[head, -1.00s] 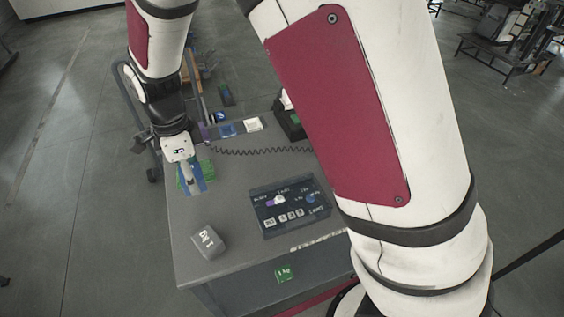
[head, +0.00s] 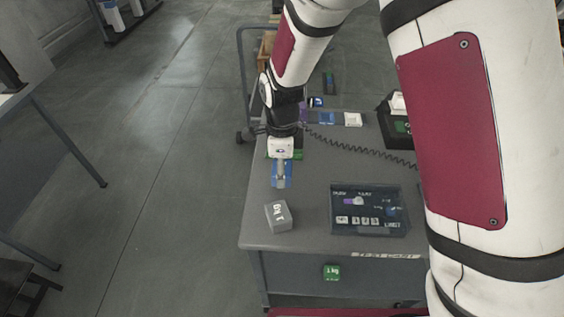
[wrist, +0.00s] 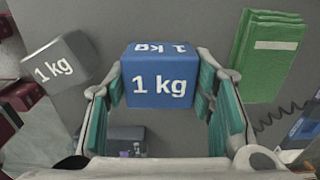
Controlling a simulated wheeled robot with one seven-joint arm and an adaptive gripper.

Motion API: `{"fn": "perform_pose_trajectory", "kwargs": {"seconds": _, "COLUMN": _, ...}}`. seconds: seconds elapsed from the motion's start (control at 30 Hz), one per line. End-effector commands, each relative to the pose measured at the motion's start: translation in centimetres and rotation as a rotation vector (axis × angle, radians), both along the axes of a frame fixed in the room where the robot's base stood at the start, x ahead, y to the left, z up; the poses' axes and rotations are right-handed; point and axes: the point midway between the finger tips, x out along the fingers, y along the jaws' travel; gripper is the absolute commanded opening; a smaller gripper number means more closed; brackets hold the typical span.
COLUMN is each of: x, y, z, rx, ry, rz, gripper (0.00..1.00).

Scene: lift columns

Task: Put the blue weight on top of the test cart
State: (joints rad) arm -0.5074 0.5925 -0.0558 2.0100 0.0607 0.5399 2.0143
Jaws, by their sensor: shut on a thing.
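The blue weight (wrist: 160,88), a cube marked 1 kg, sits between the two fingers of my gripper (wrist: 160,92) in the wrist view. The fingers are shut on its sides. The cart's front edge carries a white "TEST CART" label. I cannot tell whether the weight touches the cart top or hangs just above it.
A grey weight (head: 278,216) stands on the cart in front of my gripper. A green stack (wrist: 268,55) lies behind it. A dark panel (head: 368,210) and coiled cord (head: 360,150) lie to the right. A green weight (head: 332,271) is lower at the front. A table (head: 40,130) stands left.

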Motion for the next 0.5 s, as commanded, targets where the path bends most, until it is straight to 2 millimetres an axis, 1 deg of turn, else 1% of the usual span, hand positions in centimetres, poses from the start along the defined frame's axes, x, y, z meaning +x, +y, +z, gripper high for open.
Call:
{"fn": "perform_pose_trajectory", "kwargs": {"seconds": 0.1, "x": 0.0, "y": 0.0, "z": -1.6, "rx": -0.001, "ry": 0.002, "rz": -0.001, "gripper": 0.00}}
{"fn": "perform_pose_trajectory", "kwargs": {"seconds": 0.2, "x": 0.0, "y": 0.0, "z": -2.4, "rx": 0.001, "ry": 0.000, "rz": 0.000, "gripper": 0.00}}
{"fn": "perform_pose_trajectory", "kwargs": {"seconds": 0.5, "x": 0.1, "y": 0.0, "z": -2.6, "rx": 0.001, "ry": -0.001, "rz": 0.000, "gripper": 0.00}}
